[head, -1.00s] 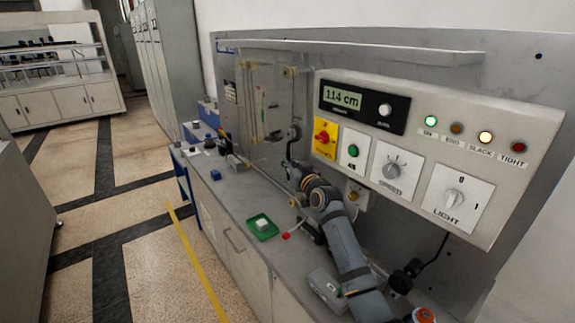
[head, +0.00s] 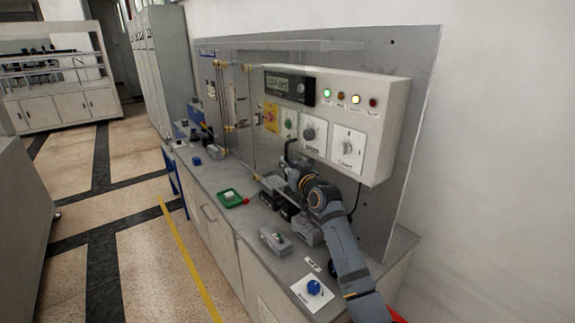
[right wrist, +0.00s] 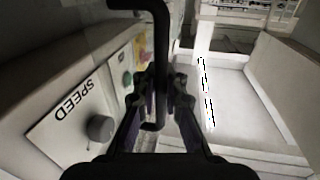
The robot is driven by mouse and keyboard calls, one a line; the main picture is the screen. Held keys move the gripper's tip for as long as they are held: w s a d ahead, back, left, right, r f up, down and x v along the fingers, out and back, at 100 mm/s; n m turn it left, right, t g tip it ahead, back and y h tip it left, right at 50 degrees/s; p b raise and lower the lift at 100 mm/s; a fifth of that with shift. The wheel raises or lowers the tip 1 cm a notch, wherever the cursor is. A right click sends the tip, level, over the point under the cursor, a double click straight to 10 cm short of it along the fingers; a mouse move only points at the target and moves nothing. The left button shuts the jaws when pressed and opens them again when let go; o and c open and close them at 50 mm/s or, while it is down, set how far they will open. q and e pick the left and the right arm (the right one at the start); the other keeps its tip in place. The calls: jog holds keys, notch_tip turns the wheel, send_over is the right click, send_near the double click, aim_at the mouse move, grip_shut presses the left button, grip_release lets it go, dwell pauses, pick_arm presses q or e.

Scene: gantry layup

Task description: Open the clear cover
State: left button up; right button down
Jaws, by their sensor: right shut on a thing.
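The clear cover (head: 244,112) is a see-through sheet in the head view, hard to make out against the grey back panel, with brass-coloured fittings (head: 219,63) near its left side. It appears to stand out from the back panel, with part of the control box seen through it. Its dark handle (head: 289,149) is a black bracket shape in the right wrist view (right wrist: 160,30). My right gripper (head: 294,172) is shut on this handle, with its fingers (right wrist: 160,92) either side of the bar. My left gripper is not in view.
The control box (head: 388,120) with knobs and lights is close behind my right gripper. On the bench stand a green tray (head: 237,204), a grey box (head: 274,239) and a blue knob (head: 314,287). The aisle floor on the left is clear.

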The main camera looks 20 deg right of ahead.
jog(key=shift+w, duration=0.15)
jog(key=c, duration=1.4)
grip_release()
jog(key=shift+a, duration=0.1)
jog(key=shift+c, duration=0.2)
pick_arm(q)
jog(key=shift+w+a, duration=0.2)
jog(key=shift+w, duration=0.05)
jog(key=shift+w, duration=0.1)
pick_arm(e)
jog(key=s+d, duration=0.1)
jog(key=s, duration=1.1)
jog(key=shift+d, duration=0.4)
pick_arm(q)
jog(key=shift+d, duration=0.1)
